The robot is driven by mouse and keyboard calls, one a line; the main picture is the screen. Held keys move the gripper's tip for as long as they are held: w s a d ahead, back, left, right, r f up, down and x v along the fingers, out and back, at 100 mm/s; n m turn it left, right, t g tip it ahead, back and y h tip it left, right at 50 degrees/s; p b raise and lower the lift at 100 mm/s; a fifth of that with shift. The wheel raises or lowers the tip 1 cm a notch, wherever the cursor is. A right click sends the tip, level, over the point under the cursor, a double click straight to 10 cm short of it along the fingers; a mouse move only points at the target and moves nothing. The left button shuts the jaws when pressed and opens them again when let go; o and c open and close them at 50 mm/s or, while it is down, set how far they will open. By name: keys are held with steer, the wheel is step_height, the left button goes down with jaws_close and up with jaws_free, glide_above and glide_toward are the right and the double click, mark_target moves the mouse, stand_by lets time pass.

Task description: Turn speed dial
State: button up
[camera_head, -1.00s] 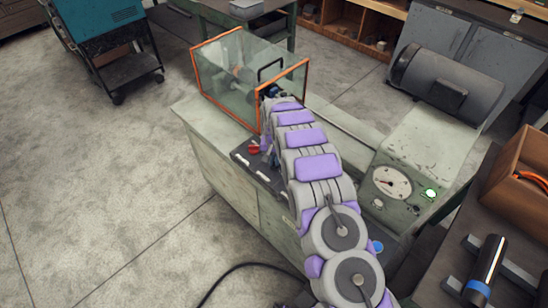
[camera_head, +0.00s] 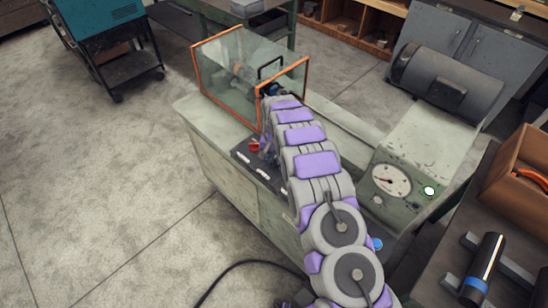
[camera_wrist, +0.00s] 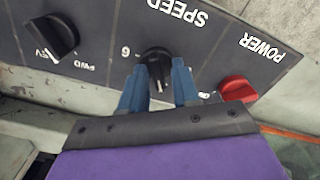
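The speed dial (camera_wrist: 157,62) is a round black knob on a dark panel, below the label SPEED in the wrist view. My gripper (camera_wrist: 160,66) has two blue fingers, one on each side of the dial, with their tips close to it. The fingers stand apart with a gap between them. I cannot tell whether either one touches the knob. In the head view my arm covers the dial and the gripper.
A red POWER knob (camera_wrist: 238,88) is close to the right finger, and another black knob (camera_wrist: 50,38) is at the left. A clear orange-edged guard (camera_head: 228,82) stands on the machine. A gauge (camera_head: 391,181) and lamp (camera_head: 429,191) are at its right end.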

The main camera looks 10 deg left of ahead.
mark_target(274, 159)
steer(key=shift+o, duration=0.5)
steer(key=shift+w+r, duration=0.1)
steer(key=shift+r, duration=0.2)
step_height(274, 159, up, 16)
steer(key=p, duration=0.1)
steer(key=shift+r+p, duration=0.25)
steer(key=shift+p, duration=0.1)
